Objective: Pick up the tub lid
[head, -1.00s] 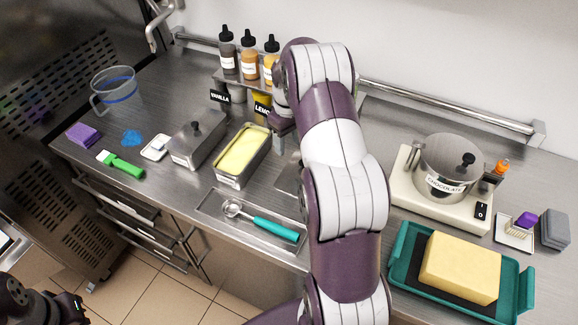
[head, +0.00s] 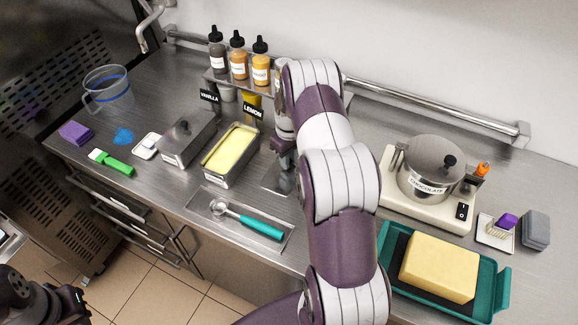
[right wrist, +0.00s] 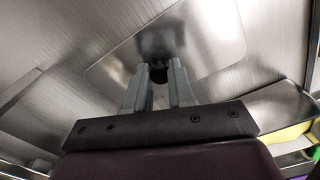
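The tub lid (head: 275,180) is a flat steel plate on the counter, just right of the open tub of yellow ice cream (head: 207,165); my right arm hides much of it. In the right wrist view the lid (right wrist: 205,50) lies below my right gripper, with its dark knob (right wrist: 158,73) near the fingertips. My right gripper (head: 286,183) points down over the lid. Its two fingers (right wrist: 158,75) stand apart on either side of the knob; I cannot tell whether they touch it. Part of my left arm shows at bottom left, but its fingers cannot be made out.
A lidded steel tub (head: 174,151) stands left of the open one. A tray with a teal-handled scoop (head: 250,224) lies in front. Sauce bottles (head: 238,58) stand behind. A chocolate pot (head: 432,168) and a teal tray (head: 497,302) with a yellow block are at right.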

